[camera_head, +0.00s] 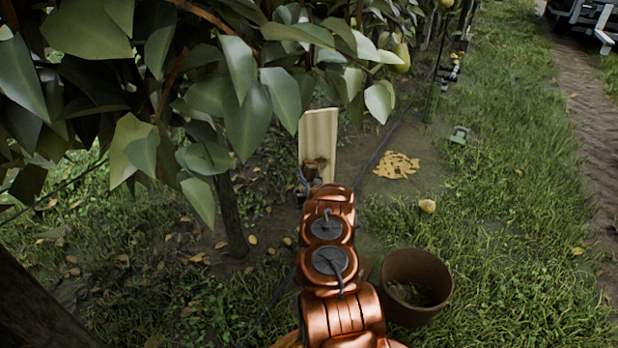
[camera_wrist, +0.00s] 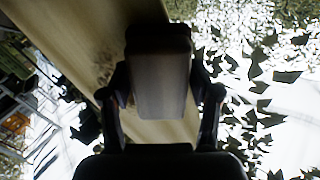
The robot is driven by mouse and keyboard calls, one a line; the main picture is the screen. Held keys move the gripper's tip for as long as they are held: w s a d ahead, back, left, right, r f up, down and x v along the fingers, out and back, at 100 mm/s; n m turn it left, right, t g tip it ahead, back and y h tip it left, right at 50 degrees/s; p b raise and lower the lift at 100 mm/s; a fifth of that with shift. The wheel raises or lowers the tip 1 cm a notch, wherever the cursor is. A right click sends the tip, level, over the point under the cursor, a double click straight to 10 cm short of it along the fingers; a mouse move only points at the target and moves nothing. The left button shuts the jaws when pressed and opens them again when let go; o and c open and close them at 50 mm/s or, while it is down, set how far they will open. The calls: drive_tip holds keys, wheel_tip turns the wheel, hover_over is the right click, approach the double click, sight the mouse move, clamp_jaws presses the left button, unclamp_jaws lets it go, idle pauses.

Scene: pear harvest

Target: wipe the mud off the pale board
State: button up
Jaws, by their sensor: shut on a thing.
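The pale board (camera_head: 319,138) stands upright beneath the leaves in the head view, beyond the end of my arm. In the wrist view the board (camera_wrist: 75,22) runs diagonally behind my gripper, with a brown mud smear (camera_wrist: 106,68) near its left edge. My gripper (camera_wrist: 162,97) is shut on a dark grey block (camera_wrist: 160,72), which lies in front of the board. I cannot tell whether the block touches it. In the head view my gripper (camera_head: 308,182) is small and partly hidden by my arm, at the board's lower part. The block hides some of the board.
Leafy branches (camera_head: 250,95) hang over the board's left and top. A tree trunk (camera_head: 230,215) stands left of my arm. A brown pot (camera_head: 415,287) is at its right. A yellow leaf patch (camera_head: 397,165) and a fallen pear (camera_head: 427,206) lie on the ground at right. Open grass lies beyond.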

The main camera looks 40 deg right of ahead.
drive_tip(key=shift+w+d+r, duration=0.1)
drive_tip(key=shift+w+d, duration=0.05)
drive_tip(key=shift+w, duration=0.2)
drive_tip(key=shift+s+d, duration=0.1)
